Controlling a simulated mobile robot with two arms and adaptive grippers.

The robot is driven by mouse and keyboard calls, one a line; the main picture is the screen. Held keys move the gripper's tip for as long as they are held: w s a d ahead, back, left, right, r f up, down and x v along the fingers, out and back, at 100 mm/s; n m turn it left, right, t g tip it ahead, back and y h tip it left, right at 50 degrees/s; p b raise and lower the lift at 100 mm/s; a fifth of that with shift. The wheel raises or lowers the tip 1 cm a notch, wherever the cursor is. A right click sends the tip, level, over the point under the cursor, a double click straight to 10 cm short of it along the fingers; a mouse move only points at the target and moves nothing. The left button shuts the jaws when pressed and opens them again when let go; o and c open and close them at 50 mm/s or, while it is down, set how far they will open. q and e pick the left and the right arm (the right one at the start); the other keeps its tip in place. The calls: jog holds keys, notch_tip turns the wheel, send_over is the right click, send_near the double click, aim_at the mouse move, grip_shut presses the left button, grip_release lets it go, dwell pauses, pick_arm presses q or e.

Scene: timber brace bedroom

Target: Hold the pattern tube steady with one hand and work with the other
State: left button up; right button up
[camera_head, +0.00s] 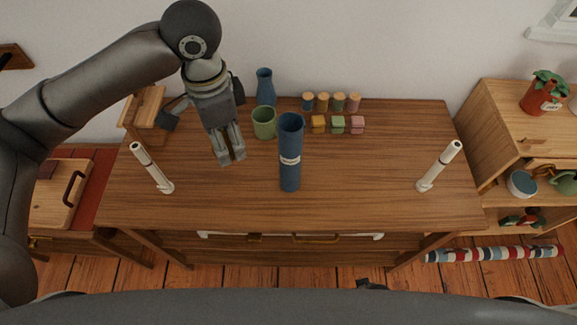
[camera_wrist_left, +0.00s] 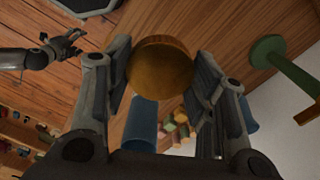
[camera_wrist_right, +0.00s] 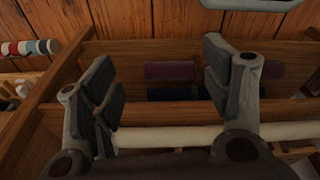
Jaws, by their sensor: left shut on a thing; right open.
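The blue pattern tube (camera_head: 290,160) with a pale band stands upright on the wooden table (camera_head: 370,180). My left gripper (camera_head: 231,160) points down to the left of the tube, apart from it. In the left wrist view it is shut on a golden-brown round thing (camera_wrist_left: 160,68). This thing is hidden in the head view, and I cannot tell what it is. A blue cylinder (camera_wrist_left: 141,125), seemingly the tube, shows beyond it. My right gripper (camera_wrist_right: 162,80) is open and empty in the right wrist view, near a pale rod (camera_wrist_right: 185,137) and dark rolls (camera_wrist_right: 172,71).
A green cup (camera_head: 264,122) and blue vase (camera_head: 265,88) stand behind the tube. Several small jars (camera_head: 323,102) and coloured blocks (camera_head: 337,124) are at the back. White upright posts (camera_head: 150,168) (camera_head: 438,166) stand at both sides. The table's right middle is clear.

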aim_at(298, 159)
jog(key=w+a+r+t+y, duration=0.1)
jog(key=w+r, duration=0.3)
jog(key=r, duration=0.7)
jog(key=w+a+r+n+t+y+p, duration=0.1)
jog(key=w+r, duration=0.4)
jog(key=r, duration=0.6)
jog(key=w+a+r+n+t, duration=0.1)
jog(key=w+a+r+t, duration=0.2)
jog(key=r, duration=0.8)
jog(key=shift+w+a+r+y, duration=0.3)
jog(key=shift+w+a+y, duration=0.1)
jog(key=shift+w+a, duration=0.4)
pick_arm(q)
jog(key=w+d+r+m, duration=0.2)
jog(key=d+r+m, duration=0.2)
jog(key=m, duration=0.7)
jog(key=w+d+r+m, duration=0.3)
jog(key=d+m, duration=0.5)
jog(key=m, duration=0.4)
jog(key=shift+w+r, duration=0.15)
jog(key=shift+r, duration=0.45)
pick_arm(e)
jog(key=w+a+r+n+t+y, duration=0.4)
jog(key=a+r+t+y, duration=0.2)
jog(key=y, duration=0.3)
jog(key=shift+n+y, duration=0.3)
jog(key=shift+a, duration=0.15)
jog(key=x, duration=1.2)
